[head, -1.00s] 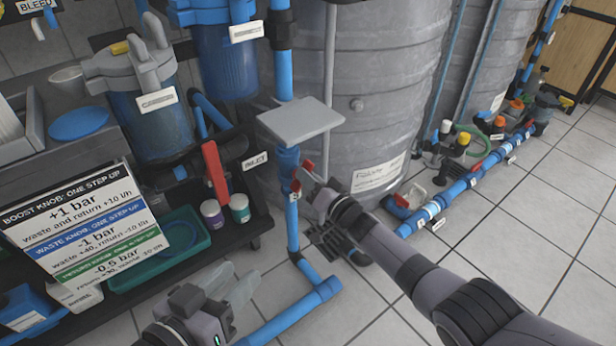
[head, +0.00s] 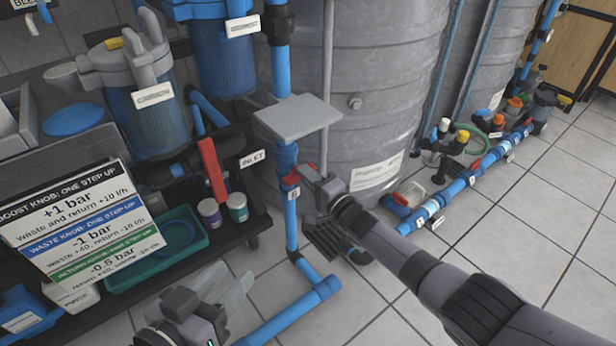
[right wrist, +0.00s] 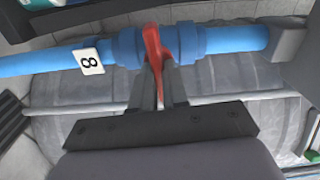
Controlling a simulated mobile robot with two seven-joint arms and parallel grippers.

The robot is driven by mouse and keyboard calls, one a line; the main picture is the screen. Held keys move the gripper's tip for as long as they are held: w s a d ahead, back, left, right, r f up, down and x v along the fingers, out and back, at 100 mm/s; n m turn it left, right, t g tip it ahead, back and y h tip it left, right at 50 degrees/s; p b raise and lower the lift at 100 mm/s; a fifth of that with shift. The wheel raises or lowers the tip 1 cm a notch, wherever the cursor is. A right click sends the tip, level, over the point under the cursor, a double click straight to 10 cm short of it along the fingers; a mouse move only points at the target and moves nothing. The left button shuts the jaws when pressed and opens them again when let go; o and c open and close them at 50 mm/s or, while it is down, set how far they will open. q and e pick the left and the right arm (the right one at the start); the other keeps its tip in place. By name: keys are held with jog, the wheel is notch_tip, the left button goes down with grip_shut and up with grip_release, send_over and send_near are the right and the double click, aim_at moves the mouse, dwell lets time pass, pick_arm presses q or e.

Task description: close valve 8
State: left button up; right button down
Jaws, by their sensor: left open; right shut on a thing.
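Valve 8 sits on the upright blue pipe (head: 291,225) below a grey plate. Its white tag "8" (right wrist: 89,61) is on the blue pipe in the right wrist view, and the tag shows small in the head view (head: 293,193). The red valve handle (right wrist: 154,45) stands out across the pipe, between my fingertips. My right gripper (head: 311,181) is shut on this handle; the right wrist view shows both fingers (right wrist: 159,85) along its sides. In the head view the gripper partly hides the handle. My left gripper (head: 226,286) is open and empty at the lower left, above the floor.
A grey plate (head: 298,117) juts out just above the valve. A large grey tank (head: 385,80) stands close behind. A long red handle (head: 212,170), an INLET tag (head: 252,159) and a sign board (head: 80,222) are to the left.

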jog(key=shift+w+a+r+m, duration=0.15)
jog(key=shift+r+m, duration=0.1)
jog(key=shift+m, duration=0.25)
jog(key=c, duration=1.1)
grip_release()
jog(key=shift+f, duration=0.1)
jog(key=shift+c, duration=0.2)
pick_arm(q)
jog(key=shift+w+a, duration=0.1)
pick_arm(e)
jog(key=shift+f, duration=0.1)
pick_arm(q)
jog(key=shift+d+r+n+g+p, duration=0.2)
jog(key=shift+d+n+g+p, duration=0.35)
jog(key=shift+p, duration=2.2)
pick_arm(e)
jog(key=v, duration=0.7)
pick_arm(q)
jog(key=shift+a, duration=0.2)
